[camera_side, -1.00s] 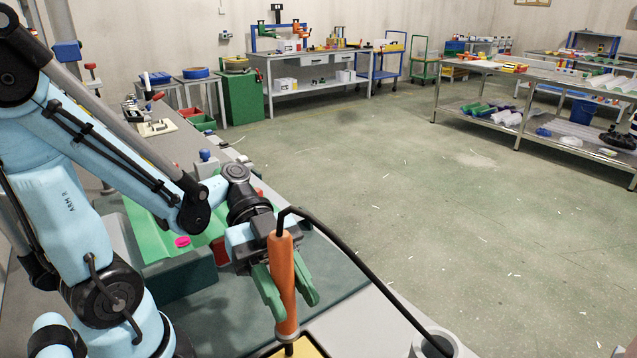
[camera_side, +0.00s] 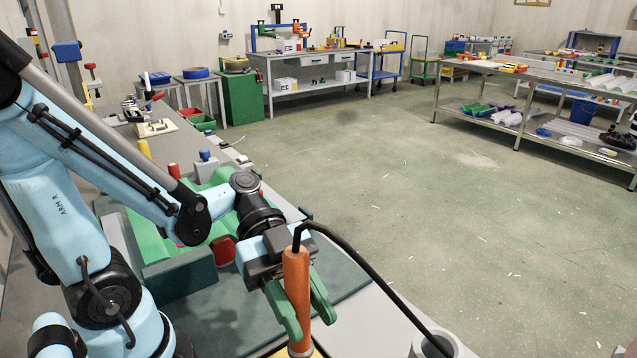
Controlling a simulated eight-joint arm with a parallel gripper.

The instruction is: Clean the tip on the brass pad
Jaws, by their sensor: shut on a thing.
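My gripper (camera_side: 309,329) has green fingers and is shut on an orange-handled tool (camera_side: 297,285), held about upright. A black cord leaves the top of the handle and curves to the lower right. The lower end of the tool is at the bottom edge of the picture, and its tip is out of sight. A small patch of yellow (camera_side: 318,351), which may be the brass pad or its holder, shows beside the lower end of the tool. I cannot tell whether the tip touches it.
A green corrugated sheet (camera_side: 150,240) lies on the bench behind my gripper, beside a dark green block (camera_side: 180,275). A grey cylindrical holder (camera_side: 437,343) stands at the lower right, with the cord passing over it. The dark mat (camera_side: 215,325) is bare left of the tool.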

